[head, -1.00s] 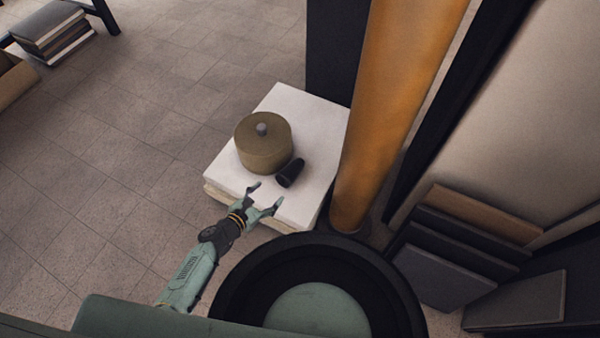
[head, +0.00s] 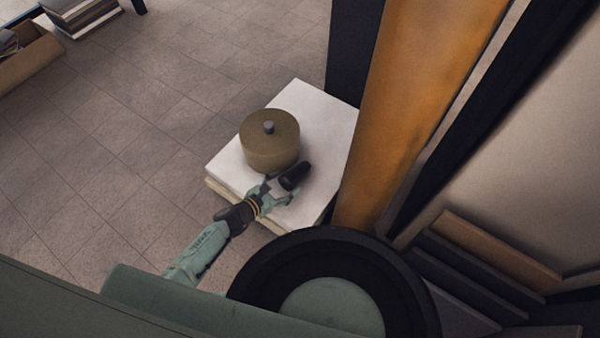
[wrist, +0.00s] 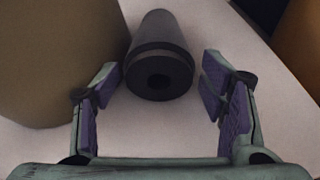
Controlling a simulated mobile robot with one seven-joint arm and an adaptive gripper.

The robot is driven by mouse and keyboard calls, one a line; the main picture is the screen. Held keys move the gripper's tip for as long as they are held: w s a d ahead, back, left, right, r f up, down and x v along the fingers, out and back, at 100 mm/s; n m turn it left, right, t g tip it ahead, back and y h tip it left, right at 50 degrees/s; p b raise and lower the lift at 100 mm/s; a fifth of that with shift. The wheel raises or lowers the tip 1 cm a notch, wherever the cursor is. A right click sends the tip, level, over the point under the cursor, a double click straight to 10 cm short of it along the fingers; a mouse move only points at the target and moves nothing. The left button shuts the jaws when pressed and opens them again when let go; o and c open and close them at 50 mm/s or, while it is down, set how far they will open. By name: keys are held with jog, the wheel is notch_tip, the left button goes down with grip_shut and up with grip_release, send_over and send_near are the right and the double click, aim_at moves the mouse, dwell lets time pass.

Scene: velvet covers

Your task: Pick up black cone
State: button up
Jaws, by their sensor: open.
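The black cone (head: 295,176) lies on its side on a white square block (head: 327,119), just right of a round olive-brown lidded pot (head: 271,148). In the wrist view the cone (wrist: 160,58) points lengthwise away from me, its round end with a dark hole facing me. My gripper (head: 279,190) is open over the front of the block. In the wrist view the gripper's purple-padded fingers (wrist: 163,95) stand apart on either side of the cone's near end, with gaps on both sides. The left finger is close to the pot's side.
An orange-brown column (head: 405,110) stands right of the block, beside a dark panel (head: 352,50). Several flat panels (head: 480,255) lean at the lower right. An open box (head: 30,62) and stacked books (head: 85,15) are at the upper left. Tiled floor left of the block is clear.

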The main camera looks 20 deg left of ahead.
jog(key=shift+w+d+f, duration=0.15)
jog(key=shift+w, duration=0.2)
jog(key=shift+c, duration=0.4)
jog(key=c, duration=1)
notch_tip(320, 180, up, 19)
jog(key=p, duration=0.4)
jog(key=shift+p, duration=0.4)
